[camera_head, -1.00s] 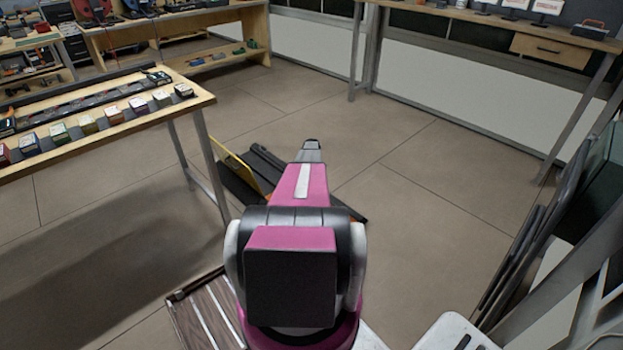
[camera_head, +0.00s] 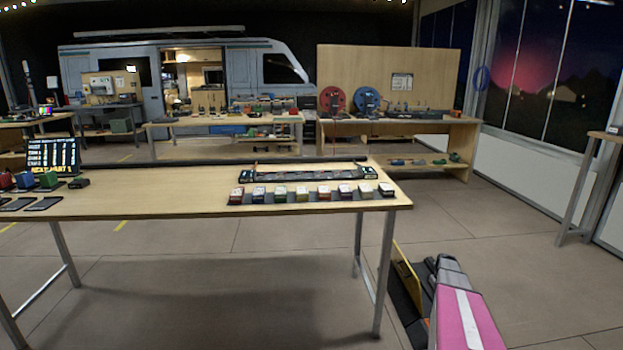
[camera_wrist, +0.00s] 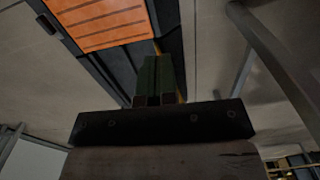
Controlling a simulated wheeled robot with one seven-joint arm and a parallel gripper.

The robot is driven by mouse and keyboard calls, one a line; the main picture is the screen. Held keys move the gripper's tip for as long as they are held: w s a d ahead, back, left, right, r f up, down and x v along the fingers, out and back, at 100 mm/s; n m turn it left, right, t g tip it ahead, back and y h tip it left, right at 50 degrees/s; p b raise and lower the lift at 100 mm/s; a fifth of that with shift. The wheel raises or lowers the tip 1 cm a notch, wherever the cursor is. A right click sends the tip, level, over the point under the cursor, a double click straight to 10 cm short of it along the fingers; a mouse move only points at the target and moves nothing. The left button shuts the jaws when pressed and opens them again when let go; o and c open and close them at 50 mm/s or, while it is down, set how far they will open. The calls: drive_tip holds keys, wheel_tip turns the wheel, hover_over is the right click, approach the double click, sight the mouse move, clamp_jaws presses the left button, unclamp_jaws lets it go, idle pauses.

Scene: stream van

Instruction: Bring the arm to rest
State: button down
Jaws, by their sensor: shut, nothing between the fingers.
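My gripper (camera_wrist: 156,62) shows in the wrist view with its dark fingers together and nothing visible between them. In the head view my pink arm shows at the bottom right, with its dark end (camera_head: 447,266) pointing away from me, low beside the right end of the near table. The fingers cannot be made out there.
The near wooden table (camera_head: 150,205) bears a row of small coloured blocks and a dark rack (camera_head: 310,175). A dark item with a yellow panel (camera_head: 406,272) stands on the floor by its right legs. An orange slatted panel (camera_wrist: 105,22) lies beyond the gripper. Floor at right is clear.

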drive_tip(key=s+a+r, duration=0.6)
drive_tip(key=s+a, duration=0.2)
drive_tip(key=a, duration=0.4)
drive_tip(key=s+a+r, duration=0.7)
drive_tip(key=s+a, duration=0.1)
drive_tip(key=a, duration=0.5)
drive_tip(key=s+a+r, duration=0.6)
drive_tip(key=s+a, duration=0.2)
drive_tip(key=a, duration=0.5)
drive_tip(key=shift+s+r+m, duration=0.3)
drive_tip(key=shift+r, duration=0.1)
